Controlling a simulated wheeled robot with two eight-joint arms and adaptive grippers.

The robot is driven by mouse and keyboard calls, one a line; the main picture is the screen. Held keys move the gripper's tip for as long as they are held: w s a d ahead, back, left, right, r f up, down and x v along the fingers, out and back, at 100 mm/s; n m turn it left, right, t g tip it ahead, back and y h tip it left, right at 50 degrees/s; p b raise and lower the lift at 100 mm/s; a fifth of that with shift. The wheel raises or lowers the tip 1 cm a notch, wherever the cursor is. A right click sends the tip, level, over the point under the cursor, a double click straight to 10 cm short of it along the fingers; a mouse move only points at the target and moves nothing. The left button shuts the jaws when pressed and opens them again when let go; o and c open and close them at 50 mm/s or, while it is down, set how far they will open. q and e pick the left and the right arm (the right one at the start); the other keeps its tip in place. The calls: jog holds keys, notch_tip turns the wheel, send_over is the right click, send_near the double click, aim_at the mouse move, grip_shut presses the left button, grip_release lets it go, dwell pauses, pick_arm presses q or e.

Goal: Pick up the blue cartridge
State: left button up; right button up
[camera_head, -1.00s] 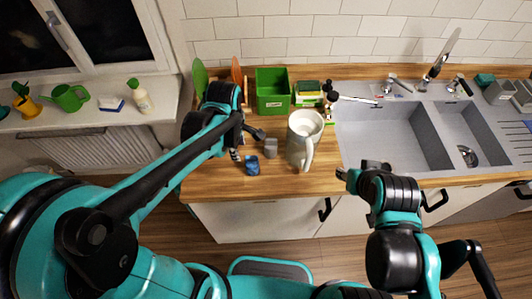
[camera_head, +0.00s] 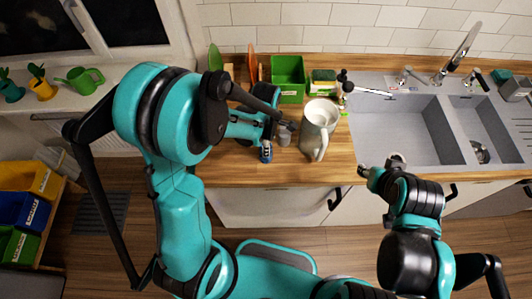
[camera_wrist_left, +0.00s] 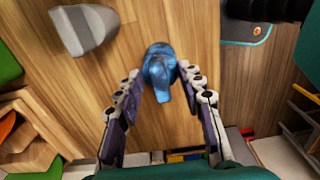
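The blue cartridge (camera_head: 266,153) stands on the wooden counter near its front edge. In the left wrist view the blue cartridge (camera_wrist_left: 158,70) lies between the fingertips of my left gripper (camera_wrist_left: 160,78). The fingers are apart, one on each side; the right fingertip is very close to it, and I cannot tell whether it touches. In the head view my left gripper (camera_head: 268,137) is partly hidden by its own arm. My right gripper (camera_head: 381,166) is at the counter edge in front of the sink, its fingertips apart and empty.
A green bin (camera_head: 289,77) is behind. The sink (camera_head: 395,130) lies to the right.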

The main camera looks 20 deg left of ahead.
pick_arm(q)
grip_shut()
jog(key=shift+r, duration=0.2)
